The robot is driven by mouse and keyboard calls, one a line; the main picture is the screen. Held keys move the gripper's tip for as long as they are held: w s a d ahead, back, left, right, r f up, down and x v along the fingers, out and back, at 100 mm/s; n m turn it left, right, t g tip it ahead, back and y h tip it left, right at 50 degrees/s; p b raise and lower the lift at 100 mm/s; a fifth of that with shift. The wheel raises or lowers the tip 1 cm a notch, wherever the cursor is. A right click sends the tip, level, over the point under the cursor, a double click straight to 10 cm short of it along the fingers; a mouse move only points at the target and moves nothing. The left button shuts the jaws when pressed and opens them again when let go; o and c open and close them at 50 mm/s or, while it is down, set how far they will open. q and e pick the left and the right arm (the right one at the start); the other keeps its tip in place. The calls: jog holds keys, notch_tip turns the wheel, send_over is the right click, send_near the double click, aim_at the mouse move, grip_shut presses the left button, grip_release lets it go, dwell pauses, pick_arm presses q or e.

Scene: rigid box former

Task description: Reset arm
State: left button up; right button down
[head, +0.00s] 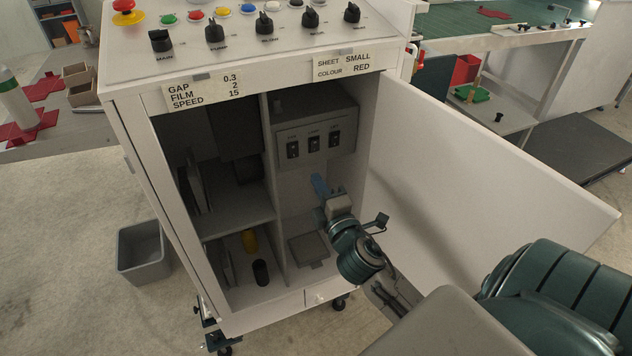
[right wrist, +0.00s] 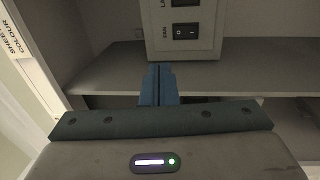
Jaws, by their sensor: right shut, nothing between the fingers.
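My right gripper (head: 319,182) has blue fingers and reaches into the open cabinet (head: 130,140), in its right compartment. The fingers are shut with nothing between them; they also show closed together in the right wrist view (right wrist: 158,85). They are just below a grey switch box (head: 315,135) with three dark rocker switches in a row. In the right wrist view the switch box (right wrist: 205,30) is beyond the fingertips, with a switch marked FAN; I cannot tell the exact gap. The switch positions are too small to tell. My left gripper is not in view.
The cabinet door (head: 490,165) stands open to the right of my right arm. Knobs and buttons line the top panel (head: 190,55). A grey bin (head: 147,252) stands left.

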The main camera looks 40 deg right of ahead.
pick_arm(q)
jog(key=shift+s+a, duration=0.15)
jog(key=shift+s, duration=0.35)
